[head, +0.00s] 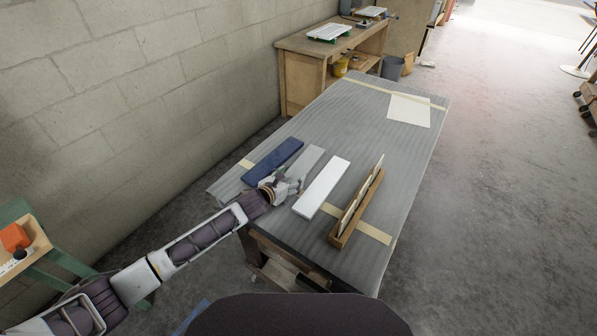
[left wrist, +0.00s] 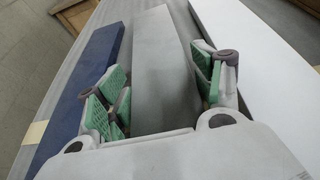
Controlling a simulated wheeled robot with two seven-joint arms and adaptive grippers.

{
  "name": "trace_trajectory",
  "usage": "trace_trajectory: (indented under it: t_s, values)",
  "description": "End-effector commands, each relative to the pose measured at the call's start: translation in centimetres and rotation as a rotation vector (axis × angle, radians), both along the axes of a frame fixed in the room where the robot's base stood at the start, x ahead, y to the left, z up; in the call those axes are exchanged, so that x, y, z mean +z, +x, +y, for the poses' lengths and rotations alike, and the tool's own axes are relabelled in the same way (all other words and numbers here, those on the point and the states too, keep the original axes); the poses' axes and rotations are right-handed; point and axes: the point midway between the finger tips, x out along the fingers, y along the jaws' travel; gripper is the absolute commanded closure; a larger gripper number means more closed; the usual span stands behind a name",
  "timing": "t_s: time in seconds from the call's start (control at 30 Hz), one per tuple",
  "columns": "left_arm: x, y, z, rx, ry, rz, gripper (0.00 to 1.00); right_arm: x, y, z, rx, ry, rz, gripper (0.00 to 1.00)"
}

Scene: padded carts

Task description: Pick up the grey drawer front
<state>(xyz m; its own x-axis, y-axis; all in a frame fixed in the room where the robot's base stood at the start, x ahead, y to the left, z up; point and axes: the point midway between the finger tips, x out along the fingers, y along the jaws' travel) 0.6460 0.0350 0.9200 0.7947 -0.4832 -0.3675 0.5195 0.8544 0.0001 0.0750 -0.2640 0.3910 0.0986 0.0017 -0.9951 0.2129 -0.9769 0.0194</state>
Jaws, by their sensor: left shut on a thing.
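The grey drawer front (head: 307,161) is a flat, long panel on the padded cart top, between a blue panel (head: 272,163) and a white panel (head: 322,186). My left gripper (head: 288,185) is at its near end, shut on it. In the left wrist view the grey drawer front (left wrist: 164,60) runs between the green-padded fingers of my left gripper (left wrist: 163,90), one on each long side. Its near end is hidden by the gripper body. I cannot tell whether it is clear of the padding. My right gripper is out of view.
The blue panel (left wrist: 84,85) and white panel (left wrist: 255,55) lie close on either side of the fingers. A wooden rack (head: 357,208) holding upright thin panels stands to the right on the cart (head: 345,120). A white sheet (head: 409,110) lies at the far end.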

Motion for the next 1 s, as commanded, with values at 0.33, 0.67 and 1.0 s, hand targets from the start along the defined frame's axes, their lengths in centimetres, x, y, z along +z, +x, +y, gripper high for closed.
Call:
trace_trajectory:
  t_s: [0.33,0.67,1.0]
  values:
    - [-1.6,-0.4,0.4,0.006,0.015,0.022,0.70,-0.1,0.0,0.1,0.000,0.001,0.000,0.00]
    - [-0.3,-0.3,0.4,0.005,0.015,0.019,0.70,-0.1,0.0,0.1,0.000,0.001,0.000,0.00]
    - [4.4,0.0,0.4,0.004,0.011,0.007,0.70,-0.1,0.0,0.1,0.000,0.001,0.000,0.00]
